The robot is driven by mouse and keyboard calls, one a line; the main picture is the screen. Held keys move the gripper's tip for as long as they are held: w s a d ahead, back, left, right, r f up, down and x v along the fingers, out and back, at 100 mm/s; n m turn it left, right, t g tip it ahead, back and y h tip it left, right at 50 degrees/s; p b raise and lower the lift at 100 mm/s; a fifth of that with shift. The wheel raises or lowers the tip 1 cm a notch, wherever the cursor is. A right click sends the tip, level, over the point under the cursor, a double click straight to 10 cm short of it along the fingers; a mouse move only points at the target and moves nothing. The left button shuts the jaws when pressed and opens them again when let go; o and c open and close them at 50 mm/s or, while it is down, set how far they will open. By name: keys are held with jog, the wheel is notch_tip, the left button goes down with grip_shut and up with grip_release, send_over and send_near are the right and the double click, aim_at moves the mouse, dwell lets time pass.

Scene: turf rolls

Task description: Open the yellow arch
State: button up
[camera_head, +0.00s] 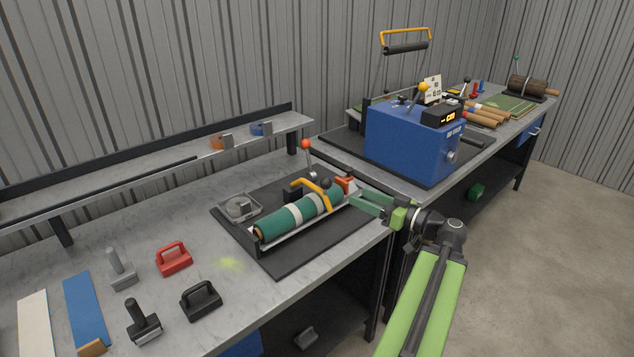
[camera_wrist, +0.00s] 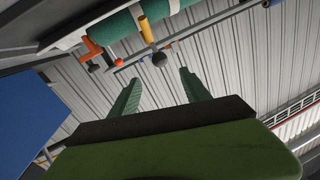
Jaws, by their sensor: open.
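The yellow arch (camera_head: 310,188) curves over a green turf roll (camera_head: 280,225) with pale bands, which lies in a cradle on a black mat. A black knob (camera_head: 326,183) sits by the arch. In the wrist view the yellow arch (camera_wrist: 146,28) crosses the roll (camera_wrist: 115,27), and a dark knob (camera_wrist: 159,60) shows at its end. My gripper (camera_head: 358,198) is at the right end of the cradle, beside the roll and close to the arch. In the wrist view my gripper (camera_wrist: 158,76) has its green fingers apart with nothing between them. The knob is beyond the fingertips.
A red-knobbed lever (camera_head: 306,145) stands behind the roll, and an orange-red part (camera_head: 346,184) is near my fingers. A grey tray (camera_head: 239,208) is left of it. Several hand tools, including a red-handled one (camera_head: 173,260), lie front left. A blue machine (camera_head: 410,140) stands behind on another bench.

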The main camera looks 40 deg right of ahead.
aim_at(317, 189)
jog(key=w, duration=0.5)
jog(key=w+a, duration=0.1)
jog(key=w, duration=0.5)
jog(key=w+a, duration=0.1)
jog(key=w, duration=0.4)
jog(key=shift+w, duration=0.25)
jog(key=shift+a, duration=0.1)
grip_shut()
jog(key=shift+f, duration=0.1)
